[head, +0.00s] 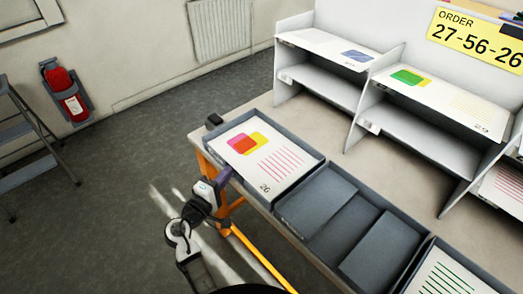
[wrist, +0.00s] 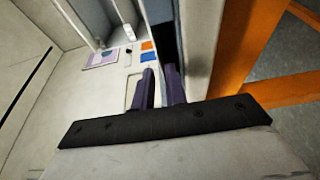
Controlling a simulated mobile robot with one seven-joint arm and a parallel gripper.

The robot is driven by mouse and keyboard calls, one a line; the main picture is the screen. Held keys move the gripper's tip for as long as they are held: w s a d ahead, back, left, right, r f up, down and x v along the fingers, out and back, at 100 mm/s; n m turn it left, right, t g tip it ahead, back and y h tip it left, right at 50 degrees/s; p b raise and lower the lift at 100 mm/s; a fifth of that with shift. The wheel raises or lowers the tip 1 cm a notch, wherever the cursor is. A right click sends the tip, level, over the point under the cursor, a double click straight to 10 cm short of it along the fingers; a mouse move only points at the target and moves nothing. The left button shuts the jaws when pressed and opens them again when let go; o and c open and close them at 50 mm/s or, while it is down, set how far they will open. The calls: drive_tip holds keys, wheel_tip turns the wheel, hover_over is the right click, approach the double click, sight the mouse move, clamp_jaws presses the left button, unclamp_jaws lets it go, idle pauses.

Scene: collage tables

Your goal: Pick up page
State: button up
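A white page marked 26 (head: 282,163), with a pink, red and yellow figure and red lines, lies in the left grey tray at the table's near edge. My gripper (head: 225,176) is at this tray's left front side, its purple fingers close to the tray wall. In the wrist view the two purple fingers (wrist: 160,80) stand apart with a narrow gap, and I see no page between them. Whether a finger touches the tray or page 26 cannot be told. Another page with green lines (head: 452,280) lies in a tray at the bottom right.
An empty grey tray (head: 322,192) with raised panels is beside page 26. White shelves behind hold a page with a blue figure (head: 330,45) and page 29 (head: 440,95). A yellow sign (head: 478,42) reads ORDER 27-56-26. An orange table frame (head: 258,255) is below. A stepladder (head: 25,140) stands left.

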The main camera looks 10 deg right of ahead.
sight(237, 165)
drive_tip(key=p+x, duration=0.1)
drive_tip(key=x, duration=0.1)
drive_tip(key=p+x, duration=0.1)
drive_tip(key=x, duration=0.1)
drive_tip(key=shift+s+d, duration=0.1)
drive_tip(key=shift+d, duration=0.25)
drive_tip(key=shift+w+d+f, duration=0.1)
drive_tip(key=shift+w+d, duration=0.2)
drive_tip(key=shift+w, duration=0.1)
clamp_jaws()
